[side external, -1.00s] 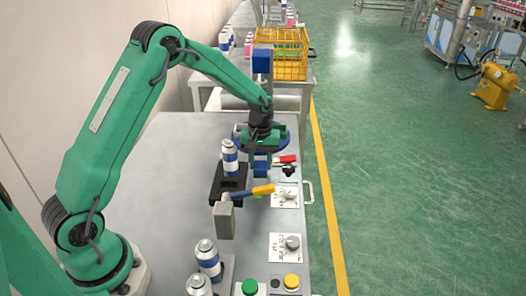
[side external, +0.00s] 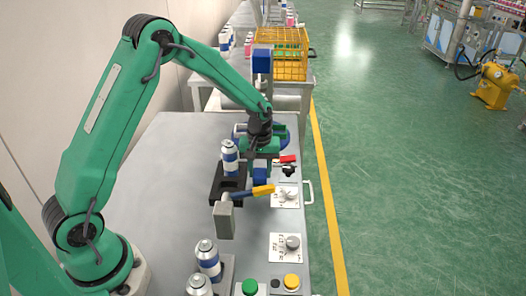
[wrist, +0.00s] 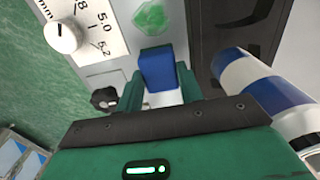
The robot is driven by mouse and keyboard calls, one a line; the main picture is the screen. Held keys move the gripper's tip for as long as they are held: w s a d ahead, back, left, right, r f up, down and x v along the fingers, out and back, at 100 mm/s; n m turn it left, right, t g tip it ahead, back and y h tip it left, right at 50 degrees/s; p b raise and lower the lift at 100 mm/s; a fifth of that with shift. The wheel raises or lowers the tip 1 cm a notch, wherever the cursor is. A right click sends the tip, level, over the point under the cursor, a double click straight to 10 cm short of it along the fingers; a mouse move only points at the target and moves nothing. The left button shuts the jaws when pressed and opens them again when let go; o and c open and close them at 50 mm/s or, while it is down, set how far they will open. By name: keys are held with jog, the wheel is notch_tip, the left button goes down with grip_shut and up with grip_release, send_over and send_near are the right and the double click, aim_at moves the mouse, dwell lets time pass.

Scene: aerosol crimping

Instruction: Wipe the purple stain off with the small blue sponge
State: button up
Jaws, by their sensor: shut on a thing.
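The small blue sponge (wrist: 157,68) is between the green fingers of my gripper (wrist: 160,84) in the wrist view. The gripper is shut on it. The sponge also shows in the side view (side external: 260,175), below my gripper (side external: 260,158), low over the grey bench beside the black can holder. I cannot tell whether it touches the bench. A green smeared patch (wrist: 152,15) lies on the grey surface just beyond the sponge in the wrist view. I see no purple stain in either view.
A blue-and-white can (side external: 229,158) stands on the black holder (side external: 228,185), close left of my gripper. A yellow-ended lever (side external: 262,190) is in front. A dial plate (side external: 285,195) and a black knob (wrist: 104,98) are near the sponge. Bare bench (side external: 165,190) lies left.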

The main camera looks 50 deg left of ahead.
jog(key=shift+s+d+f, duration=0.2)
jog(key=shift+s, duration=0.15)
jog(key=shift+w+r, duration=0.1)
jog(key=shift+r, duration=3)
jog(key=shift+r, duration=0.15)
jog(key=shift+r, duration=1.4)
